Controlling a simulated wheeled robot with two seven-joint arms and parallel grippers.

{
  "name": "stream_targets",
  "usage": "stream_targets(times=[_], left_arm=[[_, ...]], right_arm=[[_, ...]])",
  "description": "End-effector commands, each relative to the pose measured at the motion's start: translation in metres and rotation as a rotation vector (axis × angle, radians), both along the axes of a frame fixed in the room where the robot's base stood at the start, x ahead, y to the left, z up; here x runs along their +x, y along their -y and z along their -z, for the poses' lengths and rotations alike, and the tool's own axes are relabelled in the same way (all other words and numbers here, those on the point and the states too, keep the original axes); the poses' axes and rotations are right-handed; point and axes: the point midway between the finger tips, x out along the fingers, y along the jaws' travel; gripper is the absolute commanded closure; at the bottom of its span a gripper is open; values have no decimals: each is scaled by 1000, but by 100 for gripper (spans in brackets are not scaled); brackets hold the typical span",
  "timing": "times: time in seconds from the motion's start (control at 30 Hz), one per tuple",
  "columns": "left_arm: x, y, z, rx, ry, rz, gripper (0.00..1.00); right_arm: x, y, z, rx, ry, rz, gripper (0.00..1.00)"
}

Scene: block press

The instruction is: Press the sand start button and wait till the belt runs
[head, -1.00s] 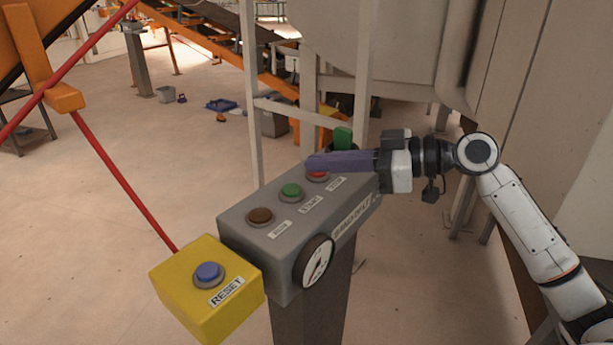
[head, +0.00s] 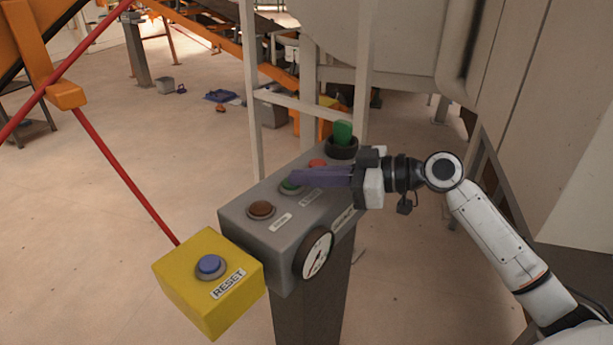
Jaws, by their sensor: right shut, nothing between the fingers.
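The grey control box (head: 287,246) stands on a dark post. It carries a brown button (head: 261,209), a green button (head: 289,188) and a red button (head: 317,164), with small labels in front. The label by the green button is partly covered and hard to read. My right gripper (head: 294,178) is shut and empty; its purple fingers reach in from the right, their tips over the green button and hiding part of it. I cannot tell whether they touch it. An inclined conveyor (head: 215,38) is in the background; its motion cannot be told. My left gripper is out of view.
A yellow box (head: 192,282) with a blue RESET button (head: 210,266) adjoins the panel's left end. A round gauge (head: 318,254) is on the panel's front. A green knob (head: 343,132) stands at its far end. A red bar (head: 125,180) crosses the left.

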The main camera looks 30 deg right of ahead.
Motion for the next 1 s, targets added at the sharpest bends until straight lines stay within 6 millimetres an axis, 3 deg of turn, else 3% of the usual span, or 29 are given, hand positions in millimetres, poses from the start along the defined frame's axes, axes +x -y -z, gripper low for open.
stream_targets(times=[0.2, 0.57, 0.77, 0.9, 1.0], left_arm=[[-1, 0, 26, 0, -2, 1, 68], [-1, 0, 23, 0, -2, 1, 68], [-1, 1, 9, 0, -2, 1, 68], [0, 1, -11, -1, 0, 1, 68], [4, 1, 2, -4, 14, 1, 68]], right_arm=[[0, 0, 21, -1, -2, -1, 100], [-1, -1, 24, -5, -15, -4, 100], [0, -3, 2, -5, -9, -7, 100], [2, -7, -34, -2, 6, -12, 100], [-16, 10, -26, -3, 5, -8, 100]])
